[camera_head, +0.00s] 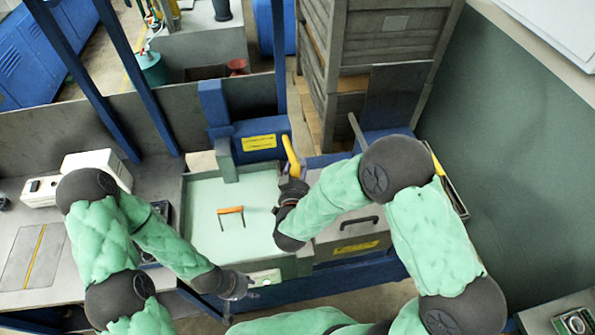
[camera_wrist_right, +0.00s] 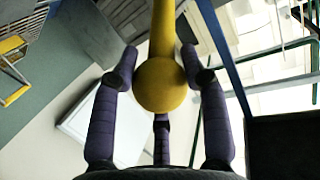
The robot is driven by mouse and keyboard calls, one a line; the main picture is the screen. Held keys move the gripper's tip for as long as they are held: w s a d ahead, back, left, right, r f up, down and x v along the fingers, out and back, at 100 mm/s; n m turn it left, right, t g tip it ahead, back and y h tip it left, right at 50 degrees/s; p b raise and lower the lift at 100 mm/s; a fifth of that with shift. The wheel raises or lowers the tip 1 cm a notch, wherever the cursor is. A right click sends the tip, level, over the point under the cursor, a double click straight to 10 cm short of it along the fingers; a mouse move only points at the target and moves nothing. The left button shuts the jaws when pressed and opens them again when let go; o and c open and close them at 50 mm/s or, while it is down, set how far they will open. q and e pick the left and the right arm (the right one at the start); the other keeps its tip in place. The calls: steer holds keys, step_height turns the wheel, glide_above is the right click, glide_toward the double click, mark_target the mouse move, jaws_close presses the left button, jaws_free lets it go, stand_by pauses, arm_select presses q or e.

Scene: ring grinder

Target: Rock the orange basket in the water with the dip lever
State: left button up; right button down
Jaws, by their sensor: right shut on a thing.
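The orange basket's handle (camera_head: 230,210) sticks up out of the pale green water (camera_head: 205,240) in the square tank; the rest of the basket is hidden under the surface. The yellow dip lever (camera_head: 291,155) stands at the tank's right rear corner, tilted a little. My right gripper (camera_head: 291,190) is at the lever's lower end. In the right wrist view the lever's round yellow knob (camera_wrist_right: 160,85) sits between my right fingers, which are shut on it. My left gripper (camera_head: 238,287) is near the tank's front edge, apart from the basket; its fingers are too small to read.
A grey lidded box (camera_head: 335,235) with a black handle adjoins the tank on the right. A white device (camera_head: 98,168) stands on the grey bench at left. Blue posts (camera_head: 140,85) and a low grey wall rise behind the bench. Wooden crates (camera_head: 385,50) stand at the back.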

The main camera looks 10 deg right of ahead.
steer(key=shift+t, duration=0.3)
steer(key=f+b, duration=0.1)
steer(key=s+f+b, duration=0.1)
steer(key=f+b, duration=0.1)
steer(key=s+f+b, duration=0.1)
steer(key=f, duration=0.1)
steer(key=shift+s+f, duration=0.1)
steer(key=shift+f, duration=0.05)
steer(key=c, duration=0.6)
jaws_free()
steer(key=shift+c, duration=0.2)
steer(key=v, duration=1.2)
